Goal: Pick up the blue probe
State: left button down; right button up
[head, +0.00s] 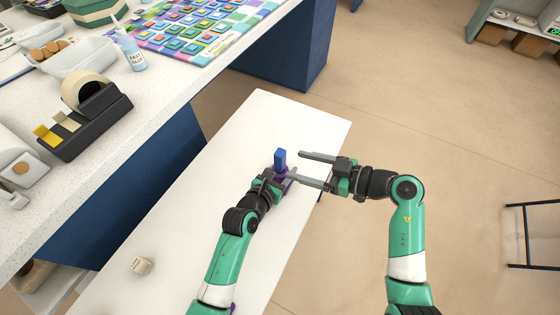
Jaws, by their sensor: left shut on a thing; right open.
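The blue probe (280,160) is a small upright blue block above the white table, with its lower part hidden by my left gripper's fingers. My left gripper (283,174) is shut on it. A purple part shows around the fingers, and I cannot tell what it belongs to. My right gripper (312,169) is open, its fingers pointing left toward the probe, one beyond it and one nearer. I cannot tell whether the nearer finger touches my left gripper.
The white table (190,210) is mostly bare, with a small cream block (141,265) near its front left. The speckled counter (150,110) at left holds a tape dispenser (90,110), a glue bottle (129,48) and a colourful tile board (195,30). Open floor lies to the right.

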aim_at(284, 161)
jog(key=shift+x, duration=3.35)
jog(key=shift+r, duration=0.1)
grip_shut()
